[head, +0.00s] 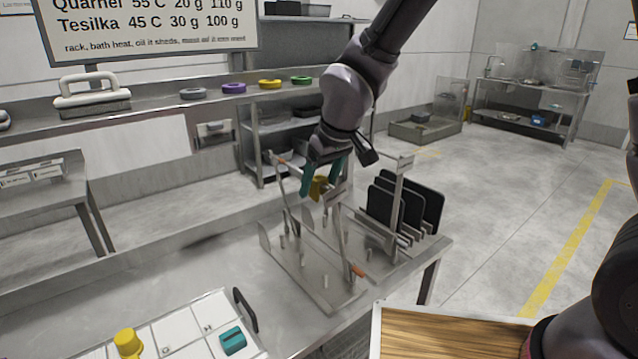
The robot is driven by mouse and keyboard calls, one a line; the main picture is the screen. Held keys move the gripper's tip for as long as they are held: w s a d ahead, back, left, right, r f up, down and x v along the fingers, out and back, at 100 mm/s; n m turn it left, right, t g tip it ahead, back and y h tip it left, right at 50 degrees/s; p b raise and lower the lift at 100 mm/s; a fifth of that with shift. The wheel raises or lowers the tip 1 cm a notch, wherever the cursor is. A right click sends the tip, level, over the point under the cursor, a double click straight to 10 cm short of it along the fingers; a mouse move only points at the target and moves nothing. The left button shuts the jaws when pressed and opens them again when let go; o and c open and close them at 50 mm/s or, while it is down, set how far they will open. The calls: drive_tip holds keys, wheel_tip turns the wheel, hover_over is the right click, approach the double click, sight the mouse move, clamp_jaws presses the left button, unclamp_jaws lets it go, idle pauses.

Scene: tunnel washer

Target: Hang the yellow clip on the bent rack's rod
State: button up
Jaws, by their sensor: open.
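My gripper (322,178) points down over the metal rack on the table, with its two teal fingers apart. A yellow clip (320,187) shows between and just below the fingers, among the upper bars of the bent rack (310,270). The clip appears to be at the rack's rod, but I cannot tell whether it hangs on it or touches a finger. The rack has a flat metal base, slanted uprights and orange-tipped parts. My gripper and the bars hide part of the rod.
Black plates (423,203) stand upright at the rack's right. A white tray (190,335) at front left holds a yellow piece (128,342) and a teal block (232,341). A wooden board (440,335) lies at front right. Coloured rings (234,88) lie on the back shelf.

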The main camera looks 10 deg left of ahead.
drive_tip(key=v, duration=0.9)
drive_tip(key=shift+d+r, duration=0.1)
drive_tip(key=shift+r, duration=0.3)
drive_tip(key=w+d+r+m+t+h, duration=0.1)
drive_tip(key=w+d+r+m, duration=0.2)
drive_tip(key=d, duration=0.5)
drive_tip(key=w+d+r+m+t, duration=0.1)
drive_tip(key=d+r+m, duration=0.3)
drive_tip(key=d, duration=0.5)
drive_tip(key=s+d+r+m+t, duration=0.1)
drive_tip(key=s+d+r+m, duration=0.2)
drive_tip(key=d, duration=0.6)
drive_tip(key=s+d+r+m+t, duration=0.1)
drive_tip(key=s+d+r+m, duration=0.2)
drive_tip(key=d, duration=0.6)
drive_tip(key=shift+s+r+m+h, duration=0.15)
drive_tip(key=shift+s+m+h, duration=0.15)
drive_tip(key=shift+s+m, duration=0.3)
